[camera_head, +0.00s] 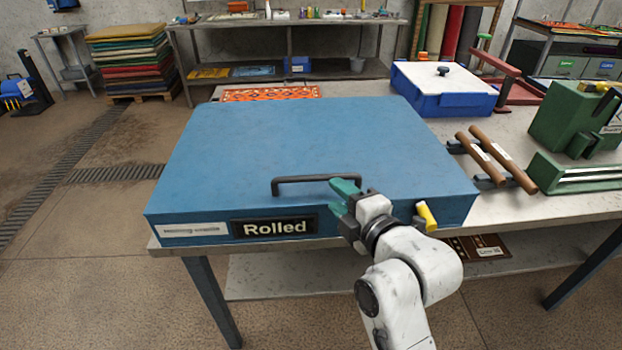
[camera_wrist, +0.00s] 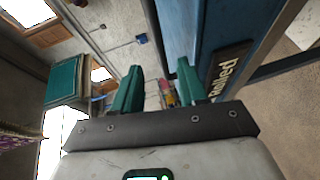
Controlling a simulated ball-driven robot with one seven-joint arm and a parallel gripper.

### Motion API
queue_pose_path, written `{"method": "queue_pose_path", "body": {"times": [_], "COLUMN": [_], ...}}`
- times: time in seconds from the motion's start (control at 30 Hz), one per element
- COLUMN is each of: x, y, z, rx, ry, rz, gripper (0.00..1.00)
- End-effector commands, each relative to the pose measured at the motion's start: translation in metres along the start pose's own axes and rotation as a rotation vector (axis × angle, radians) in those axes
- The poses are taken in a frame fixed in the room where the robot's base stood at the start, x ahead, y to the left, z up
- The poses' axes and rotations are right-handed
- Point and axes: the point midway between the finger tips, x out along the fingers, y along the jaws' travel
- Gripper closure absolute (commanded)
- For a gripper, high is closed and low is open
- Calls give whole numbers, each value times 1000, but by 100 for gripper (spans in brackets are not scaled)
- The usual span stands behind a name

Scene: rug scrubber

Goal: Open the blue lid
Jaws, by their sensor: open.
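The large blue lid (camera_head: 300,140) lies flat and shut on a blue box on the table, with a dark bar handle (camera_head: 300,180) near its front edge. A "Rolled" label (camera_head: 274,227) is on the front face; the label also shows in the wrist view (camera_wrist: 228,68). My gripper (camera_head: 343,190) is at the right end of the handle, its green fingers close to the bar. In the wrist view my gripper (camera_wrist: 158,88) is open with a gap between the fingers. I cannot tell whether a finger touches the handle.
A yellow piece (camera_head: 427,216) sticks out at the box's front right. Brown rollers (camera_head: 495,160) and a green machine (camera_head: 578,120) stand to the right. A blue and white box (camera_head: 443,88) is behind. A patterned rug (camera_head: 270,93) lies behind the lid.

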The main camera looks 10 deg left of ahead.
Motion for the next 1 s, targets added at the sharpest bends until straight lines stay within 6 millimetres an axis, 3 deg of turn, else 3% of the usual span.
{"method": "queue_pose_path", "body": {"times": [0.3,0.5,0.7,1.0], "x": [54,79,90,92], "y": [1,0,0,0], "z": [0,0,0,0], "rx": [0,1,2,3], "ry": [0,-1,-2,-2], "rz": [-3,-3,-2,-2], "gripper": [58,58,58,58]}}
